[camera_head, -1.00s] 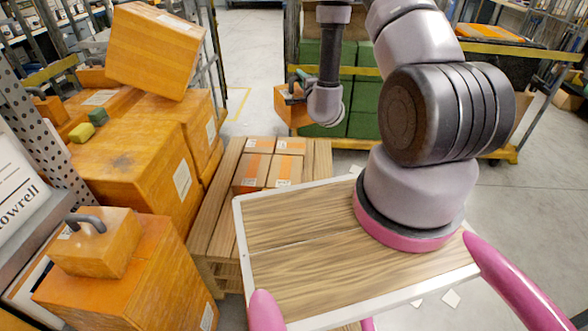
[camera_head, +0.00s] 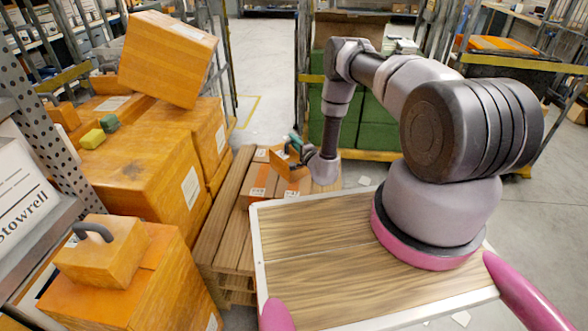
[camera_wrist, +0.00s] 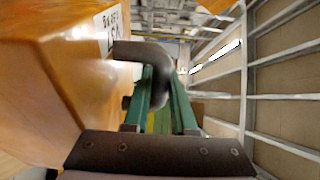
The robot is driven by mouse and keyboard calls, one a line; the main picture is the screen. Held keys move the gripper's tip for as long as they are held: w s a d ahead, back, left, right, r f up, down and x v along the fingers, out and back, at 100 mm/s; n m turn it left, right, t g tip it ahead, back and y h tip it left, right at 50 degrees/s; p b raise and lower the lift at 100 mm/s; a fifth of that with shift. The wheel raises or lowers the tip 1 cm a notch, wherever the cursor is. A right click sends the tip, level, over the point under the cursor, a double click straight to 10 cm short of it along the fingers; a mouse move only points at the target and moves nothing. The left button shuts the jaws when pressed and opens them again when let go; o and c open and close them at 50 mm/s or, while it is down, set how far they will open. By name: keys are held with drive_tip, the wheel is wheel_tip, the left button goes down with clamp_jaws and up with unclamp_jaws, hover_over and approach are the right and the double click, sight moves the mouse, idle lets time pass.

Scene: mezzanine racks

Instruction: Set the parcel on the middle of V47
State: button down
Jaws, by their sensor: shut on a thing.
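The parcel (camera_head: 284,166) is an orange box with a dark handle, in front of my arm in the head view. My gripper (camera_head: 295,146) is shut on its handle. In the wrist view the green fingers of my gripper (camera_wrist: 160,88) close around the grey handle, and the parcel (camera_wrist: 50,75) fills the left side with a printed label. Below the parcel, flat orange cartons (camera_head: 262,178) with white labels lie on a wooden pallet (camera_head: 222,222). I cannot surely read which is V47. The parcel overlaps the far cartons in view; I cannot tell whether it touches them.
Large orange boxes (camera_head: 140,175) stack at the left, one tilted on top (camera_head: 168,58). Another handled box (camera_head: 103,250) stands at the near left. Green crates (camera_head: 375,120) in a rack cart stand behind the pallet. My wooden deck fills the front. Grey floor is free at the right.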

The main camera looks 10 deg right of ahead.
sight(293, 155)
wheel_tip(293, 155, down, 7)
drive_tip(key=shift+f, duration=0.2)
idle(0.4)
drive_tip(key=shift+f, duration=0.15)
drive_tip(key=c, duration=0.7)
unclamp_jaws()
drive_tip(key=shift+c, duration=0.2)
